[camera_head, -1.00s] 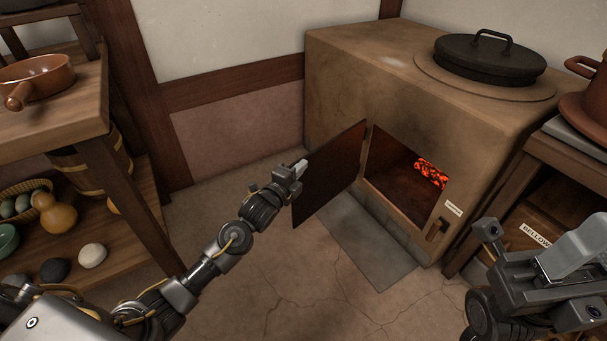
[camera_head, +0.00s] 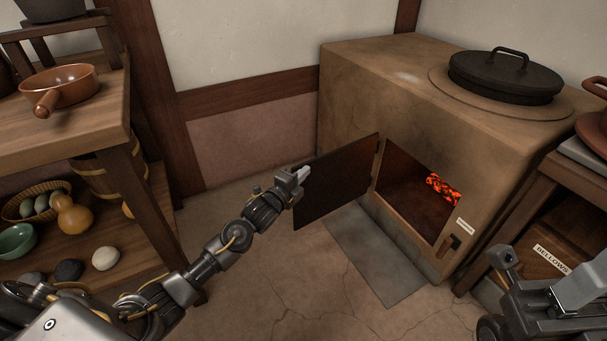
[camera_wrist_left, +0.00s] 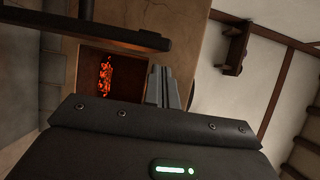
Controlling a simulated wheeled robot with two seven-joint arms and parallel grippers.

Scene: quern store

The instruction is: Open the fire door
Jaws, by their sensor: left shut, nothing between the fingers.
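The fire door (camera_head: 336,184) is a dark flat panel hinged at the left side of the clay stove's fire opening (camera_head: 405,192). It stands wide open, swung out to the left, and red embers (camera_head: 443,189) glow inside. My left gripper (camera_head: 302,172) is shut and empty at the upper part of the door's free edge; I cannot tell whether it touches. In the left wrist view, its closed fingers (camera_wrist_left: 164,86) show beside the glowing embers (camera_wrist_left: 105,75). My right gripper (camera_head: 545,285) is partly in view at lower right; its jaw state is unclear.
The clay stove (camera_head: 400,85) carries a black lidded pot (camera_head: 507,76). A grey slab (camera_head: 375,262) lies on the floor before it. A wooden shelf (camera_head: 85,150) stands at left, and a box labelled BELLOWS (camera_head: 550,258) sits under the right table. Floor between is clear.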

